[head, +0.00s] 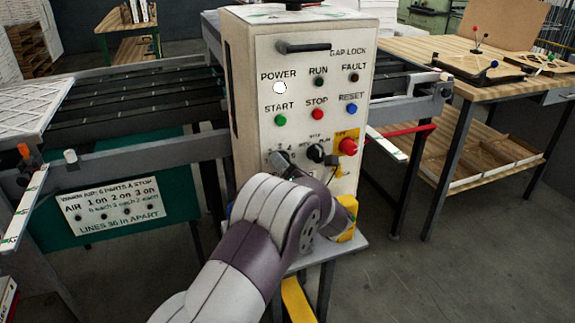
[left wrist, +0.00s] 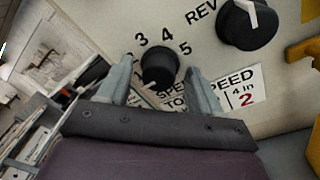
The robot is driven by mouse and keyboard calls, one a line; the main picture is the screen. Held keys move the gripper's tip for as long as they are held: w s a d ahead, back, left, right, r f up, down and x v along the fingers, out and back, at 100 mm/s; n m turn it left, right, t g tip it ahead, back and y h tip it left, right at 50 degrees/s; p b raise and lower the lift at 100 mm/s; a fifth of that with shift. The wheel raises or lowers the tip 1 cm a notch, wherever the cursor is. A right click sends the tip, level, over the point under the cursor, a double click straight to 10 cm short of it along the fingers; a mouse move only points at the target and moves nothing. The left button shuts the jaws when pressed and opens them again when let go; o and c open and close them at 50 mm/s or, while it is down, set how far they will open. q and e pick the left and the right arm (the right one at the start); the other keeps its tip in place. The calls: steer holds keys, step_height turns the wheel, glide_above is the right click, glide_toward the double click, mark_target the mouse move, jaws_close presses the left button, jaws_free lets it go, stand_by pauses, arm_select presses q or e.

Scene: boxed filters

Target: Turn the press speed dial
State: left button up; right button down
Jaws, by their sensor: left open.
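The press speed dial (left wrist: 159,66) is a small black knob with a white mark pointing down and left in the left wrist view. The numbers 3, 4 and 5 curve around its upper side, and the lower numbers are partly hidden by a finger. My left gripper (left wrist: 158,70) is open, with one finger on each side of the dial. I cannot tell whether either finger touches it. In the head view my left wrist hides most of the gripper and the dial on the front of the control box (head: 265,60). My right gripper is not in view.
A black REV selector knob (left wrist: 248,24) sits right of the dial; it also shows in the head view (head: 316,152). A red knob on a yellow plate (head: 348,146) is beside it. START, STOP and RESET buttons are above. A workbench (head: 440,54) stands at right.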

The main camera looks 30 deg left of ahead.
arm_select(q)
steer(key=shift+c, duration=0.3)
steer(key=c, duration=1)
